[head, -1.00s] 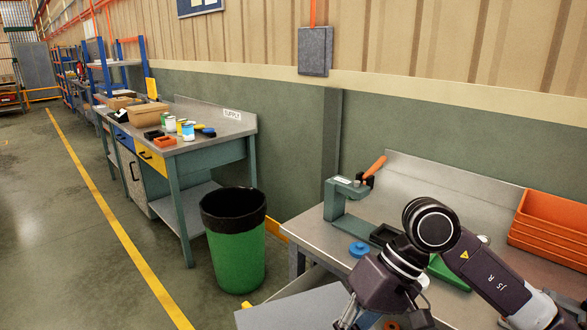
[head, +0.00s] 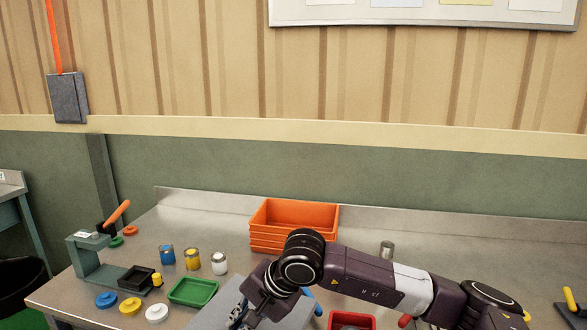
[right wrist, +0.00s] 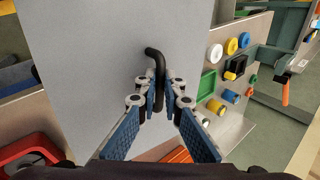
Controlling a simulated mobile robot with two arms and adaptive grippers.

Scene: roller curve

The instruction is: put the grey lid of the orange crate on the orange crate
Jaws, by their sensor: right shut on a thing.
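My right gripper (right wrist: 157,98) is shut on the black bent handle (right wrist: 155,65) of the grey lid (right wrist: 85,75), a large flat plate that fills much of the right wrist view. In the head view the right arm comes in from the right, and the gripper (head: 240,317) and lid (head: 213,306) are at the bottom edge, partly cut off. The orange crate (head: 294,243) stands on the bench at the back, open at the top, with ridged sides. The lid is apart from it, nearer to me. My left gripper is in neither view.
Left of the crate on the bench (head: 440,250) are a green tray (head: 193,291), several paint pots, coloured rings and a grey-green press (head: 90,258). A red bin (head: 352,320) is near the front. A metal can (head: 386,250) stands right of the crate; bench beyond it is mostly clear.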

